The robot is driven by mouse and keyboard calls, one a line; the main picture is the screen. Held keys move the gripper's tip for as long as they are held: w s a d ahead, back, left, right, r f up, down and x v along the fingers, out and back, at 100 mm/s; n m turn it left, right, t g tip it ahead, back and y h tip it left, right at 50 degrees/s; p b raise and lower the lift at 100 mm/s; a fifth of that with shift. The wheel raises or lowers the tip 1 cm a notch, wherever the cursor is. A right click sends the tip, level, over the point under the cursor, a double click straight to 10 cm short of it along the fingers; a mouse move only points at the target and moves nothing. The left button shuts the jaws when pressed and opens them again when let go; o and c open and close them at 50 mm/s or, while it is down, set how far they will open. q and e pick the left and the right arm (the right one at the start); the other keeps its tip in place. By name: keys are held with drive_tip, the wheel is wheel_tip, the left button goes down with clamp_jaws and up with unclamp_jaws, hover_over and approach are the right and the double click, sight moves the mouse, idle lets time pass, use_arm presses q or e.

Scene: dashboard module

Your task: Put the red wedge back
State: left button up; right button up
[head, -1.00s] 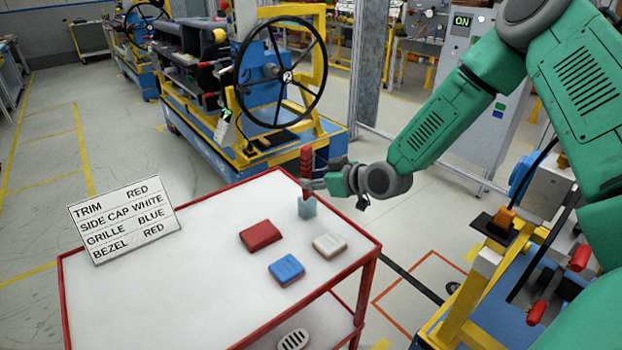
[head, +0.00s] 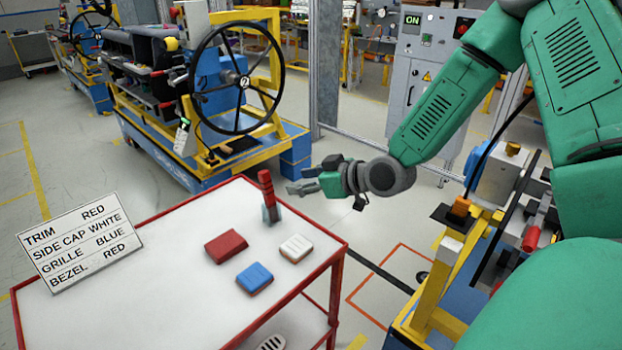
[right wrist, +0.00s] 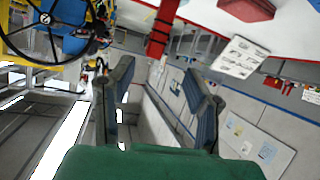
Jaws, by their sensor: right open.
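The red wedge (head: 266,186) stands nearly upright in a small grey-blue holder (head: 278,213) near the cart's far right corner. Its lower end is within the holder, and how deep it sits is hard to tell. My right gripper (head: 290,188) is open and empty, just right of the red wedge and apart from it. In the right wrist view the red wedge (right wrist: 163,28) shows at the top, beyond the spread fingers of my right gripper (right wrist: 160,95). My left gripper is not in view.
On the white-topped cart (head: 130,300) lie a red block (head: 227,246), a blue block (head: 255,278) and a white block (head: 296,248). A lettered sign (head: 80,242) stands at the left. A blue and yellow machine with a black handwheel (head: 237,78) stands behind.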

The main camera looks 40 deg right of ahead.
drive_tip(key=v, duration=0.3)
drive_tip(key=shift+a, duration=0.1)
idle(0.5)
